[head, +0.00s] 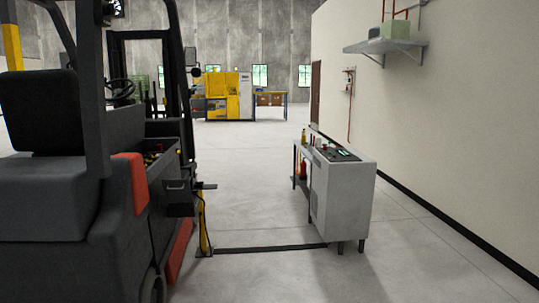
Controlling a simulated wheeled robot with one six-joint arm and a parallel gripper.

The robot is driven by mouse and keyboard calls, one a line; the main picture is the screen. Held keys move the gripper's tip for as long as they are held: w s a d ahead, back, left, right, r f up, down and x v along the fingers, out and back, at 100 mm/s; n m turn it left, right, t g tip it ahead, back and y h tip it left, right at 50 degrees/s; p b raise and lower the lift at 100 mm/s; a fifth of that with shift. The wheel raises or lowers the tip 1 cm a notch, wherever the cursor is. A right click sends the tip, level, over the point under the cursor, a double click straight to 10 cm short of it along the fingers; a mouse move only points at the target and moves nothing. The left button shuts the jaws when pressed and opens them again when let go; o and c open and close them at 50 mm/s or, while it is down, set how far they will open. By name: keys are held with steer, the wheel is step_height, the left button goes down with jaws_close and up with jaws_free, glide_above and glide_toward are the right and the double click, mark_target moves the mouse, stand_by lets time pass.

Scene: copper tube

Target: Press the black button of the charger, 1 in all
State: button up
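A light grey cabinet (342,200) on dark legs, which looks like the charger, stands on the floor right of the middle in the head view. Its sloped top has a dark control panel (338,154) with small green and red spots. The controls are too small for me to tell which is the black button. My gripper is not in view.
A dark forklift (60,195) fills the left side. A yellow post (204,228) stands beside it, and a dark strip (270,248) runs across the floor to the cabinet. A wall (450,130) with a shelf (385,46) is on the right.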

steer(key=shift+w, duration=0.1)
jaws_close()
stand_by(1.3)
